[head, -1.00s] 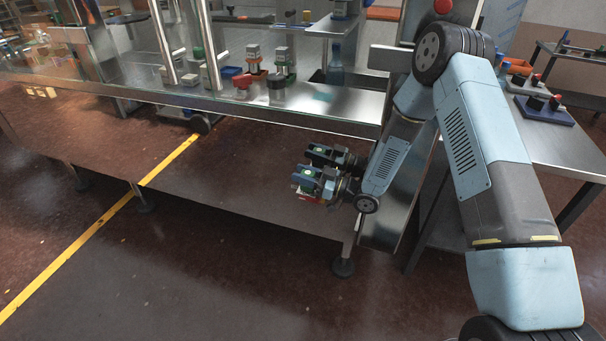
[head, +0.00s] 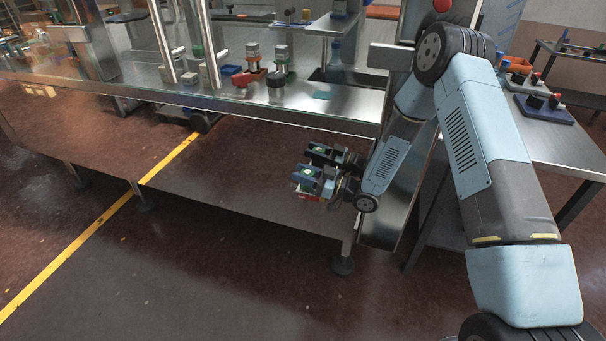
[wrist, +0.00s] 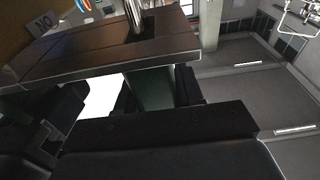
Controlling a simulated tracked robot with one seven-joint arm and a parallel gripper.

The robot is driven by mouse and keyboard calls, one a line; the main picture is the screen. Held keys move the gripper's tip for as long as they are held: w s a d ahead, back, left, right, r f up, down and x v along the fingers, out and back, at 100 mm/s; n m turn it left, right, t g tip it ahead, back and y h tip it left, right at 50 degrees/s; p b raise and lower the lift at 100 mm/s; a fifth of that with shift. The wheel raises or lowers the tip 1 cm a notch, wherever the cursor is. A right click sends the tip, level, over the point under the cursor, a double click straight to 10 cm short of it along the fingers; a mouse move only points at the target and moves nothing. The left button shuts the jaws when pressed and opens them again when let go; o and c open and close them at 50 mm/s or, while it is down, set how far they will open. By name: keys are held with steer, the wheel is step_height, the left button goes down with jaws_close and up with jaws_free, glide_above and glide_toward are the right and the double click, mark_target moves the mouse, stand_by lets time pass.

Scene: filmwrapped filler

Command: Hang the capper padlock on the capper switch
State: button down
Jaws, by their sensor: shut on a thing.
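My gripper (head: 312,168) hangs low in front of the steel bench, below its top, with its fingers pointing left. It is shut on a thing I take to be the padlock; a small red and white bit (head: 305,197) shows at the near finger. In the wrist view a dark reddish-brown block (wrist: 110,52) with a shiny metal bar (wrist: 140,18) lies just beyond the black fingers, and a green part shows between them. The fingers hide much of the padlock. I cannot pick out the capper switch with certainty.
A steel column with a red button (head: 442,5) stands close behind my arm. A side table (head: 555,150) holds a blue-based control block (head: 543,110).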

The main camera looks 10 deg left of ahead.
steer(key=shift+f, duration=0.2)
steer(key=c, duration=0.6)
jaws_free()
steer(key=shift+c, duration=0.2)
steer(key=shift+r, duration=0.1)
